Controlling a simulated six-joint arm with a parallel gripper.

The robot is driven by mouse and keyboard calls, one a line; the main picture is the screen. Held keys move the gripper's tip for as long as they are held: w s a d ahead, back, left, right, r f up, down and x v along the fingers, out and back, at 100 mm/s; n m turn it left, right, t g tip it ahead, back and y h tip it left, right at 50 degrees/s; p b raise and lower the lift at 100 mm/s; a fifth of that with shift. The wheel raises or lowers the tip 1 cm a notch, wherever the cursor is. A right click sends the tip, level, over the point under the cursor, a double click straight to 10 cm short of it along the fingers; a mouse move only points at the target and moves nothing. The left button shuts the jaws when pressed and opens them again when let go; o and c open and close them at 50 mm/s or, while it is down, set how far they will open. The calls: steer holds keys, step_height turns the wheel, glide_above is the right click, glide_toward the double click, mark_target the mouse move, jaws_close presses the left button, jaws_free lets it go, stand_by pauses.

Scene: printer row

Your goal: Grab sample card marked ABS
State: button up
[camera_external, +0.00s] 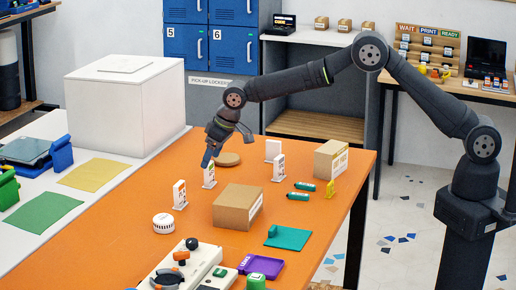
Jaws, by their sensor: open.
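Several small white upright sample cards stand on the orange table: one card (209,176) just below my gripper, one card (179,195) to its left, one card (278,168) to the right, and a plainer white card (273,150) behind that. The dark marks on them are too small to read, so I cannot tell which is ABS. My gripper (228,150) is open, with its fingers spread apart above the table. Its left finger overlaps the top of the nearest card in the picture; I cannot tell whether they touch.
A cardboard box (237,207) stands in front of the cards and a smaller box (330,159) to the right. A round wooden disc (228,159) lies behind my gripper. Bare orange table (110,245) lies front left.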

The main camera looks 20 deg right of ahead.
mark_target(211, 164)
steer(key=shift+d+x, duration=0.2)
steer(key=shift+x, duration=1.15)
steer(key=shift+d+x, duration=0.25)
steer(key=shift+x, duration=1.1)
steer(key=shift+f, duration=0.15)
steer(key=c, duration=1.1)
